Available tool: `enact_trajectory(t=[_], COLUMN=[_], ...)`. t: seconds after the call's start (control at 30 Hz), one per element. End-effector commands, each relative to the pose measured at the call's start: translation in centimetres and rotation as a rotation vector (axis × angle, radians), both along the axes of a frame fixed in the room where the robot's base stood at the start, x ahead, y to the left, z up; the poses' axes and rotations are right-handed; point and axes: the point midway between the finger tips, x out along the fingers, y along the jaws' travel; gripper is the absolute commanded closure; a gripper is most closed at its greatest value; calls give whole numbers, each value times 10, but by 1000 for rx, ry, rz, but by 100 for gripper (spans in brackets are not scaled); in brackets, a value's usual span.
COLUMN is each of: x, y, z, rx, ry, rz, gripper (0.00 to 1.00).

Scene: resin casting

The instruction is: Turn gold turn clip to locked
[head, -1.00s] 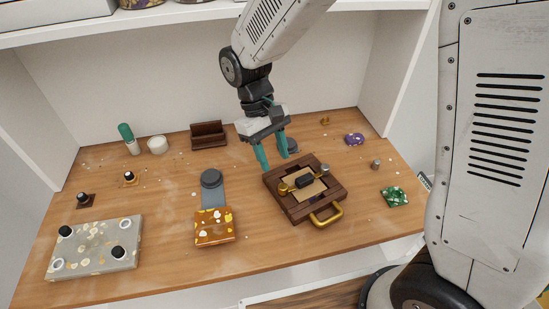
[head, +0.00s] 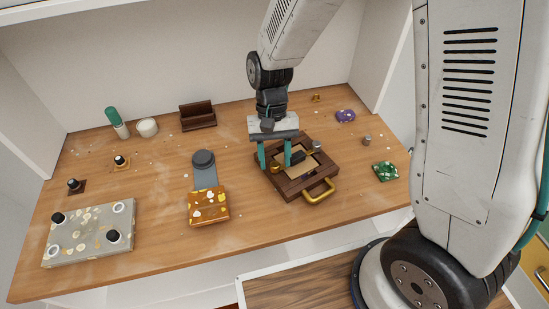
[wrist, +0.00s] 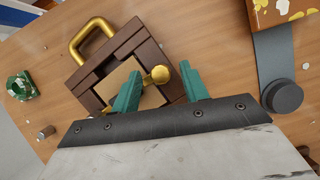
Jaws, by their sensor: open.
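The gold turn clip (head: 275,168) sits on the dark wooden box (head: 295,191), on its left side in the head view. In the wrist view the gold clip (wrist: 160,75) shows a round head with a short bar reaching left. My gripper (head: 276,164) is open, pointing down, with its green fingers on either side of the clip. A gold handle (head: 320,192) is on the box's front side.
A silver knob (head: 316,146) and a black piece (head: 298,157) are on the box top. An amber block (head: 209,205) and a grey slab (head: 88,235) lie to the left, a green piece (head: 385,171) to the right. The table front between is clear.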

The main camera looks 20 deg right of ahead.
Motion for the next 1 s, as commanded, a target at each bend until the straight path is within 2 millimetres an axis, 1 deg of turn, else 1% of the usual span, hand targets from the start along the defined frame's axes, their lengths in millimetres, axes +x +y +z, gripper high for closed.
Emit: enact_trajectory(t=[0.13,0.37,0.4,0.47,0.5,0.53,0.67,0.8,1.0], x=[-3,-3,-3,-3,-3,-3,-3,-3,-3], y=[0,1,1,1,1,1,1,1,1], z=[-7,-7,-7,-7,-7,-7,-7,-7,-7], rx=[-1,0,0,0,0,0,0,-1,0], ry=[0,-1,-1,-1,-1,-1,-1,-2,-1], rz=[1,2,2,2,2,2,14,116,119], gripper=[56,56,67,83,95,100,100,100,100])
